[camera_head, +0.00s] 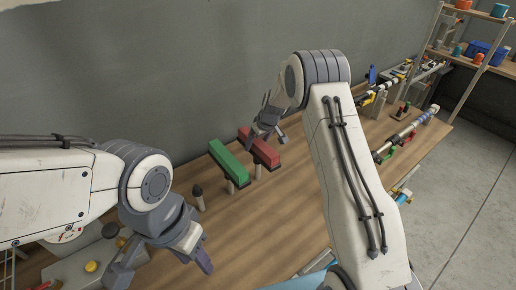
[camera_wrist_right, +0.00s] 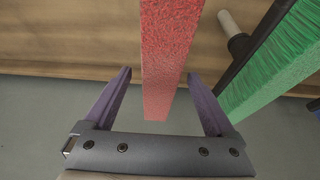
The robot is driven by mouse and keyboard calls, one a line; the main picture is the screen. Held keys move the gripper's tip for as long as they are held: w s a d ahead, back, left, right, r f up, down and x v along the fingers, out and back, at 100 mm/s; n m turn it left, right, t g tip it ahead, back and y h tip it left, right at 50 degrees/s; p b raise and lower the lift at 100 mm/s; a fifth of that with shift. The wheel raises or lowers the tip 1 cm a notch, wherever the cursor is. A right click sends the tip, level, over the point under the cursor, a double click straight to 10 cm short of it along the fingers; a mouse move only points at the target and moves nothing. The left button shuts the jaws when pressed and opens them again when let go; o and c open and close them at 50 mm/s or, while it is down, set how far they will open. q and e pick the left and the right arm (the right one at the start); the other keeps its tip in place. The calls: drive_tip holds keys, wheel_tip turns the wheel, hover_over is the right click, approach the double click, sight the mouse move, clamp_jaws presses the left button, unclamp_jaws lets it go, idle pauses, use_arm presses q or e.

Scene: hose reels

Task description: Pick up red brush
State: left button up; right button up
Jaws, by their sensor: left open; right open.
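The red brush (camera_head: 264,149) is a long block near the back edge of the wooden table, beside a green brush (camera_head: 229,160). My right gripper (camera_head: 267,132) is at the far part of the red brush. In the right wrist view the red brush (camera_wrist_right: 166,60) runs down between the two open fingers of my right gripper (camera_wrist_right: 166,100), with a gap visible on both sides. The green brush (camera_wrist_right: 278,65) lies to the right there, outside the fingers. My left gripper (camera_head: 197,252) is open and empty over the front left of the table.
The wooden table (camera_head: 275,205) has clear room in front of the brushes. A dark-topped peg (camera_head: 198,196) stands left of the green brush. Several striped tools lie at the right, near a shelf (camera_head: 468,62) with a blue bin (camera_head: 484,52).

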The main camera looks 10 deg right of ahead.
drive_tip(key=shift+f+b, duration=0.25)
drive_tip(key=shift+b, duration=0.15)
idle(0.4)
clamp_jaws()
